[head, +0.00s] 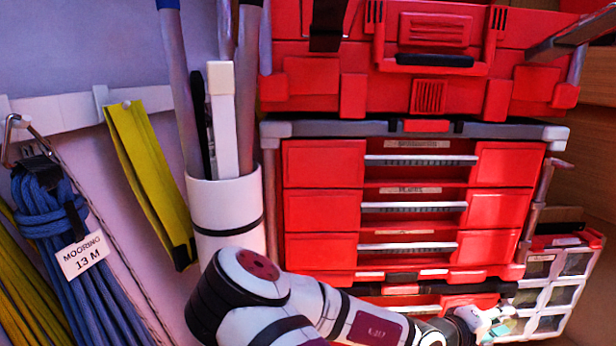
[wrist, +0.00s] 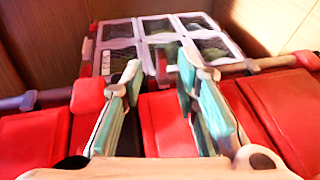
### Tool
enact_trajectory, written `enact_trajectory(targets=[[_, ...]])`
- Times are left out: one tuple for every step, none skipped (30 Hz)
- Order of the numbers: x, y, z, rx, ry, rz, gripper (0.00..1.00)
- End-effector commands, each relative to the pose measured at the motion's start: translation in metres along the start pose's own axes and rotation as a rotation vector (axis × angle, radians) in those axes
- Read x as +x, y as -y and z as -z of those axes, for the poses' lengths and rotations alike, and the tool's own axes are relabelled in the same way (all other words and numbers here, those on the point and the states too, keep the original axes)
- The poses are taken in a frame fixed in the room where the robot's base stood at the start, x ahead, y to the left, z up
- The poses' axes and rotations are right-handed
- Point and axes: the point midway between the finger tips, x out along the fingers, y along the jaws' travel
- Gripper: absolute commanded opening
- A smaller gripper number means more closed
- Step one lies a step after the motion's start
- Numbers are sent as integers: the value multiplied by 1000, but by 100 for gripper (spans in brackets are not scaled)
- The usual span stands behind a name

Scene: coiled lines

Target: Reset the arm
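My gripper (wrist: 159,72) shows in the wrist view with its two teal-padded fingers apart and nothing held between them. In the head view my gripper (head: 490,322) is small and partly cut off at the lower right, in front of the lower part of the red toolbox stack. My white and black arm reaches across the bottom of the head view toward it. From the head view alone, the finger gap is hard to make out.
A red drawer stack (head: 322,210) stands close behind my arm, with a red case (head: 330,85) on top. A clear-windowed organizer (head: 548,322) is at the right. A white tube holder (head: 228,205), a yellow strap (head: 148,180) and coiled blue rope (head: 85,290) are at left.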

Motion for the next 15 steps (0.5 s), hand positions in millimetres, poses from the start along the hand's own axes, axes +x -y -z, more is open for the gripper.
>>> enact_trajectory(targets=[[-1,10,-4,26,18,63,28],[-2,17,-6,42,28,104,28],[-5,27,-9,62,42,160,28],[-8,34,-11,80,54,207,28],[-12,42,-12,98,65,254,28],[-18,52,-15,123,82,322,28],[-24,59,-16,143,93,374,28],[-30,66,-16,164,105,428,28],[-40,75,-16,191,119,501,28],[-48,81,-16,213,131,554,28],[-56,86,-15,231,140,608,28],[-68,92,-14,255,153,678,28],[-78,95,-13,274,162,729,28],[-88,97,-12,291,169,780,28],[-101,99,-9,312,178,845,28]])
